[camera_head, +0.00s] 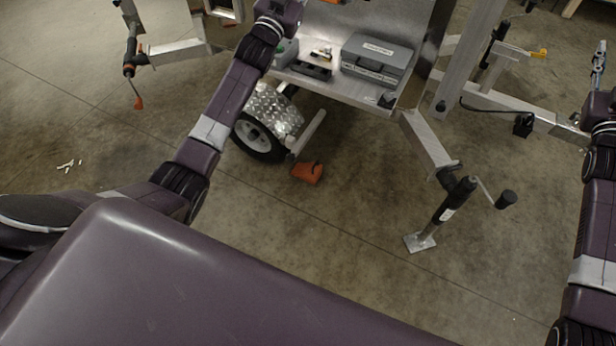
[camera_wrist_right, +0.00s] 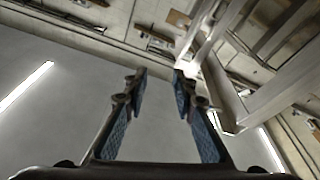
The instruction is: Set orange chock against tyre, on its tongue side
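The orange chock (camera_head: 308,173) lies on the concrete floor just right of the trailer's tyre (camera_head: 254,140), on the side toward the tongue (camera_head: 427,140). A narrow strip of floor seems to show between chock and tyre; the exact gap is hard to tell. My left arm reaches up past the tyre and leaves the top of the head view, so its gripper is out of sight. My right gripper (camera_head: 599,65) is at the right edge, raised and far from the chock. In the right wrist view its two blue-padded fingers (camera_wrist_right: 160,78) are apart with nothing between them.
A silvery fender (camera_head: 273,108) covers the tyre top. A grey case (camera_head: 376,58) sits on the trailer bed. Floor in front of the chock is clear.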

